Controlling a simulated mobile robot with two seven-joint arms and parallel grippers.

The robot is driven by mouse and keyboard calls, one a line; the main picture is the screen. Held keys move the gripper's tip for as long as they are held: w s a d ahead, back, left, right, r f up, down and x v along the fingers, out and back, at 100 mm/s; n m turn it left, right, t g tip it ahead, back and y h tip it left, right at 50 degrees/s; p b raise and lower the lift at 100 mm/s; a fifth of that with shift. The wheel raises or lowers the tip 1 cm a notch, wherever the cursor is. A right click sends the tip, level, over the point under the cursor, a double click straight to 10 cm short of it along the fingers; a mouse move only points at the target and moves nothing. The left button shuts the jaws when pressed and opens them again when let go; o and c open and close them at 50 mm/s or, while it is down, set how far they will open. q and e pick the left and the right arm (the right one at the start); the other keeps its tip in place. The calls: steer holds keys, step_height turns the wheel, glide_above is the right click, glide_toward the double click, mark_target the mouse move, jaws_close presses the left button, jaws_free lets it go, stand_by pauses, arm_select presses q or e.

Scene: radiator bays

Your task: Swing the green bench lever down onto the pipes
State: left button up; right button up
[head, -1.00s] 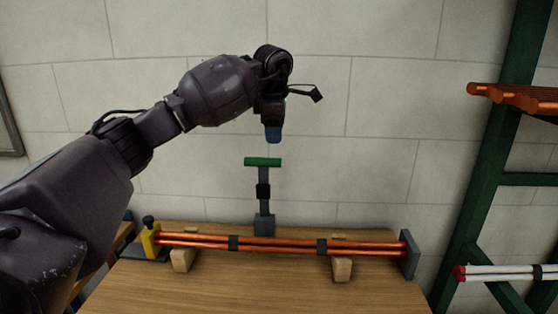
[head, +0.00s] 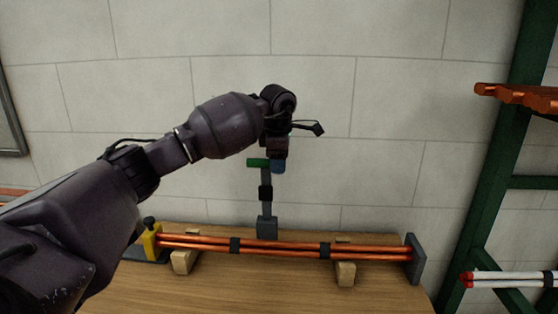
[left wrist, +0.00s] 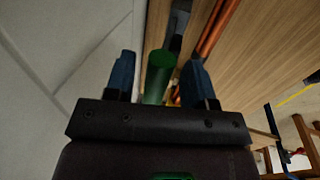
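The green bench lever stands upright at the back of the bench. Its green crossbar handle (head: 256,162) tops a grey shaft (head: 265,205) on a grey base block. Copper pipes (head: 285,247) lie across the bench in front of the base, bound by dark bands. My left gripper (head: 278,167) is at handle height, covering the handle's right part. In the left wrist view, its blue fingers (left wrist: 159,80) are apart on either side of the green handle (left wrist: 160,72). A gap shows at the left finger; the right finger is close to the handle. My right gripper is not in view.
Wooden blocks (head: 345,273) support the pipes. A grey end plate (head: 415,260) stands at their right and a yellow piece (head: 150,241) with a black knob at their left. A green rack (head: 485,190) holding more pipes stands at right. The front bench top is clear.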

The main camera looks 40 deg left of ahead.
arm_select(q)
jaws_close()
steer(key=shift+s, duration=0.1)
